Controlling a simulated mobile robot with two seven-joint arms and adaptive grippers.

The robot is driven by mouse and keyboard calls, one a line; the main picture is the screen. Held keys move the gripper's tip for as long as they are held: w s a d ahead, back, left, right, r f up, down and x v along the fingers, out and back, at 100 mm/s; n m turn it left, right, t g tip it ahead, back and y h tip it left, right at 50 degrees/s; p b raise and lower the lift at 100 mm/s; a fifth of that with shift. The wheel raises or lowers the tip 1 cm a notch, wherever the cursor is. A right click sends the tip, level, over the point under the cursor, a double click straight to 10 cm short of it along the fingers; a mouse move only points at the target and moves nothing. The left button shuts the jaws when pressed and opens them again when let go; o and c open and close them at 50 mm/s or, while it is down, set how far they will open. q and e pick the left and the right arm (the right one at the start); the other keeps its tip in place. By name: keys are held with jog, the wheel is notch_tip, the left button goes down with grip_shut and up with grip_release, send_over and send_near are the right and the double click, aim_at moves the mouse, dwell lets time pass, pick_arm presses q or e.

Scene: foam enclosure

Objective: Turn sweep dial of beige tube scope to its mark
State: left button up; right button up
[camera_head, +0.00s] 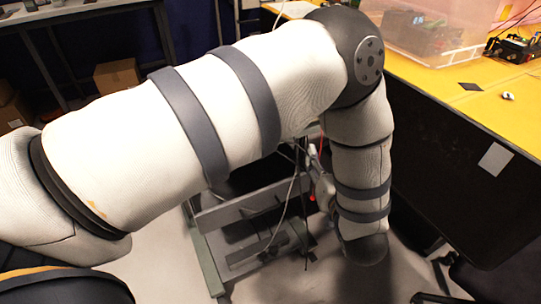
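No beige tube scope or sweep dial can be made out in the head view. My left arm, in a padded off-white cover with dark bands, comes in from the left, crosses the middle and bends down at a dark elbow. A grey part with a small red light, which may belong to my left gripper (323,187), shows just left of the lower arm. Its fingers cannot be made out, and nothing is seen held. My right gripper is not in view.
A yellow-topped bench (450,85) with dark sides stands at the right, carrying a clear plastic bin (415,25) and a small wired device (510,47). A metal-framed stand (240,215) is behind my arm. Cardboard boxes (117,76) lie at the back left.

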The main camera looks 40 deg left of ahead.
pick_arm(q)
jog(key=s+f+m+g+h+p, duration=0.1)
jog(key=s+f+m+g+h, duration=0.4)
jog(key=s+f, duration=1.1)
jog(key=s+h, duration=0.1)
jog(key=h, duration=0.2)
jog(key=shift+s+a+f, duration=0.15)
jog(key=shift+a+f, duration=0.1)
